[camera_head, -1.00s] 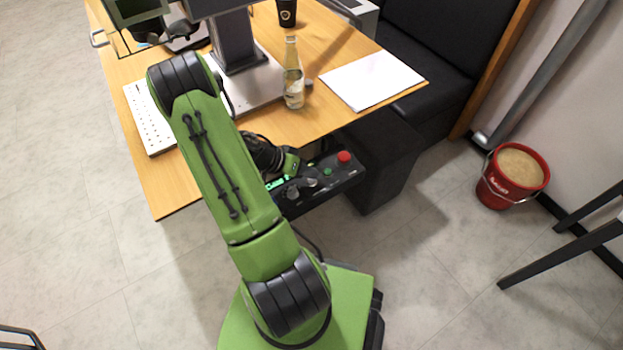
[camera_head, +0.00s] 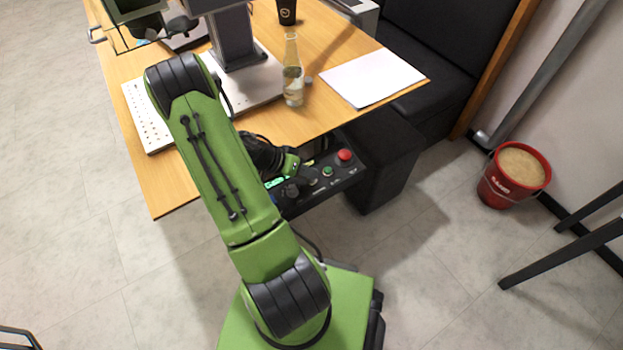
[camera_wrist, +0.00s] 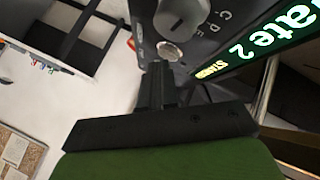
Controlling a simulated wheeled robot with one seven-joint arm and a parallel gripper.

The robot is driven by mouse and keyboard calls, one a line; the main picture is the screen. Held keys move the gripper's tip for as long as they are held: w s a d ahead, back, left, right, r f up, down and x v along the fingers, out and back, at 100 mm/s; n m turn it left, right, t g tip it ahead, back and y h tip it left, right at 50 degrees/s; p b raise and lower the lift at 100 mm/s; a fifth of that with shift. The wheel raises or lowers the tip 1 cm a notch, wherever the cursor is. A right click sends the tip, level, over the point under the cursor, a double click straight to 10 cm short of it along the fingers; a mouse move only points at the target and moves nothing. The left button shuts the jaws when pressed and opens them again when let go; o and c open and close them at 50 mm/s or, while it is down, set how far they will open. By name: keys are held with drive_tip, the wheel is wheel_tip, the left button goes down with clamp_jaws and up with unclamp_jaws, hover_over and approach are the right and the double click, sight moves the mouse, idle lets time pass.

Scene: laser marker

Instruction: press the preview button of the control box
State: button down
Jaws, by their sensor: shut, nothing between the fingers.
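The control box (camera_head: 345,172) is a dark panel below the table's front edge, with a red button (camera_head: 344,155), a green button (camera_head: 327,171), dark knobs and a lit green display. In the wrist view, a round silver button (camera_wrist: 170,50) sits between a grey knob (camera_wrist: 182,16) and my fingertips. I cannot read a preview label on it. My gripper (camera_wrist: 158,70) is shut and empty, its tips close to the silver button; contact cannot be told. The lit display (camera_wrist: 265,38) is right of it.
The wooden table (camera_head: 170,185) carries a keyboard (camera_head: 147,118), a monitor stand, a glass bottle (camera_head: 293,72), white paper (camera_head: 373,78) and a black cup (camera_head: 287,11). A dark bench stands beside the box. A red bucket (camera_head: 513,176) is on the open floor at right.

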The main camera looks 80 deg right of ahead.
drive_tip(key=shift+f, duration=0.15)
idle(0.3)
drive_tip(key=shift+r, duration=0.65)
wheel_tip(320, 180, up, 6)
drive_tip(key=p, duration=0.4)
idle(0.4)
